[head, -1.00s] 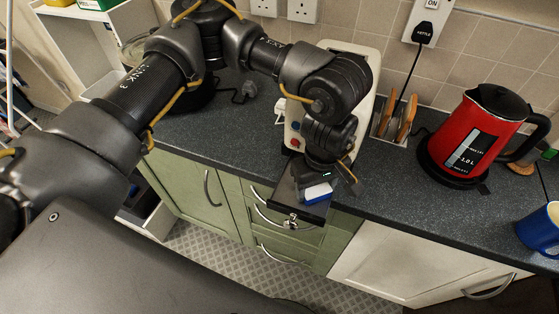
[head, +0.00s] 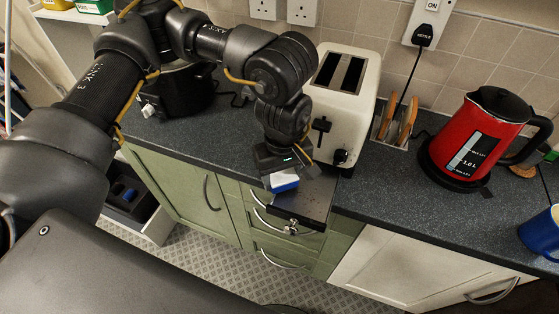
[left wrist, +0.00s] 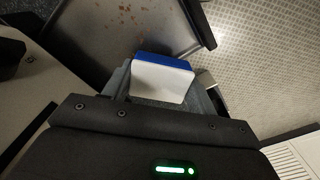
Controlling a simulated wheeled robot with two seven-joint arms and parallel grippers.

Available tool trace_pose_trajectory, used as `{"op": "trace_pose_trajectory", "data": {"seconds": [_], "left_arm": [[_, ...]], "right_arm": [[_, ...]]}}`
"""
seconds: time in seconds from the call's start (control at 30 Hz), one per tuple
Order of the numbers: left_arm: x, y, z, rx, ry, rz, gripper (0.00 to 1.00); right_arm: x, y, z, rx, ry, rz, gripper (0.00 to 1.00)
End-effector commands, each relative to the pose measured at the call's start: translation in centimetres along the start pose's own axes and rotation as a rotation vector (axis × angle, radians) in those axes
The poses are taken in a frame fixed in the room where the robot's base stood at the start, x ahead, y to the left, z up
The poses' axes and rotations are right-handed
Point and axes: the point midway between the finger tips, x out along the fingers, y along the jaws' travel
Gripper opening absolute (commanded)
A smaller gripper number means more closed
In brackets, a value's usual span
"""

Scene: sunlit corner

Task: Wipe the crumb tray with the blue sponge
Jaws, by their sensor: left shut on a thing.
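The crumb tray (head: 308,204) is a dark, flat tray sticking out from under the cream toaster (head: 343,100) over the worktop edge. In the left wrist view the tray (left wrist: 95,45) carries brown crumbs (left wrist: 128,12) on its far part. My left gripper (head: 281,172) is shut on the blue sponge (head: 284,182), a blue and white block. The sponge (left wrist: 163,80) sits between the fingers at the tray's left side in the head view. I cannot tell whether it touches the tray. My right gripper is not in view.
A red kettle (head: 478,135) and a blue mug (head: 543,232) stand on the right. A toast rack (head: 397,122) is beside the toaster.

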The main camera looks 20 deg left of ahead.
Motion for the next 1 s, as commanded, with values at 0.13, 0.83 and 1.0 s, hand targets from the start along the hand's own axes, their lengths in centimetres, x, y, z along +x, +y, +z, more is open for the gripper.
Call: {"op": "trace_pose_trajectory", "data": {"seconds": [0.13, 0.83, 1.0], "left_arm": [[-1.8, -0.1, -0.1, -0.003, 0.001, 0.001, 0.36], [-6.2, -0.3, -0.2, -0.011, 0.0, 0.001, 0.36], [-6.2, -0.3, -0.2, -0.011, 0.0, 0.001, 0.36]], "right_arm": [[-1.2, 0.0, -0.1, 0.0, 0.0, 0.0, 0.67], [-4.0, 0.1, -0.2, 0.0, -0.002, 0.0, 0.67], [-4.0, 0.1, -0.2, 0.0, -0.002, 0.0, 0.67]]}}
